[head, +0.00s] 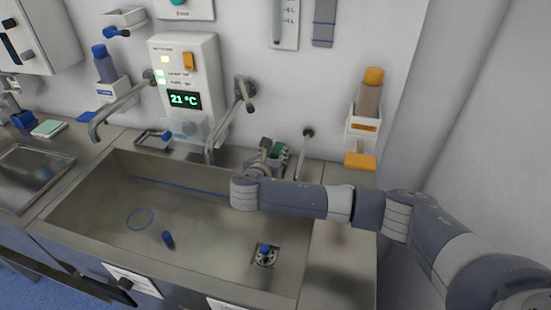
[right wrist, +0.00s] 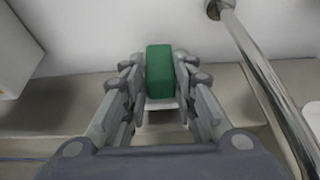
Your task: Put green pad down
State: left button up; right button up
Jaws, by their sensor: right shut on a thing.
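The green pad (right wrist: 160,72) stands between the two fingers of my right gripper (right wrist: 160,80) in the right wrist view, and the gripper is shut on it. A pale strip (right wrist: 161,104) shows just below the pad; I cannot tell whether it is part of the pad or a surface under it. In the head view, my right gripper (head: 272,151) is at the back ledge behind the sink, with the green pad (head: 281,149) partly hidden by it. Whether the pad touches the ledge is unclear. My left gripper is not in view.
The steel sink (head: 190,219) lies in front, holding a blue ring (head: 140,219), a small dark blue-topped piece (head: 168,239) and a drain (head: 265,256). Metal taps (head: 120,108) and a thin pipe (head: 302,158) stand near the wall. A bottle with an orange cap (head: 370,95) sits in a wall holder.

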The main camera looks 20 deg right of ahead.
jog(key=shift+f, duration=0.7)
jog(key=shift+w+f, duration=0.2)
jog(key=shift+f, duration=0.1)
jog(key=shift+f, duration=0.1)
jog(key=o, duration=1.1)
jog(key=shift+d, duration=0.1)
jog(key=shift+c, duration=0.2)
jog(key=v, duration=1.2)
